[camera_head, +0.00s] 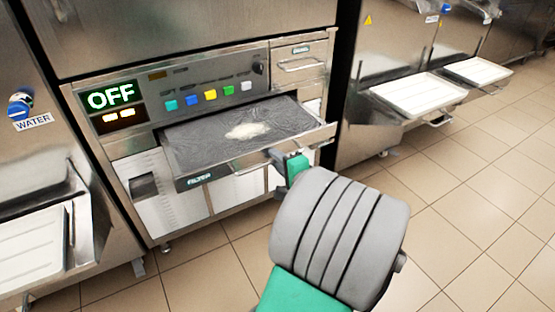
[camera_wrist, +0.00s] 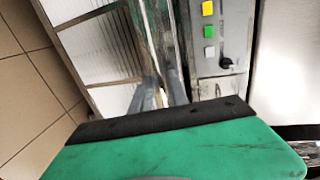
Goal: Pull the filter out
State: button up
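The filter (camera_head: 205,150) is a flat grey mesh tray with a white powdery patch on it. It sticks well out of the front of the middle machine, and its front edge bears a FILTER label. My gripper (camera_head: 276,156) is at the handle on the filter's front edge, right of the label. In the wrist view my gripper's (camera_wrist: 160,92) two grey fingers come close together on the handle, with the filter's edge running up beyond them. The exact contact is small and partly hidden.
The machine's control panel (camera_head: 173,92) shows OFF above the filter, with several coloured buttons. A small drawer (camera_head: 300,62) sits to its right. White trays stand out from the neighbouring machines at left (camera_head: 32,245) and right (camera_head: 418,93). The tiled floor in front is clear.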

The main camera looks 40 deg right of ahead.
jog(key=p+v, duration=0.2)
jog(key=v, duration=0.5)
jog(key=shift+s, duration=0.4)
jog(key=shift+a, duration=0.1)
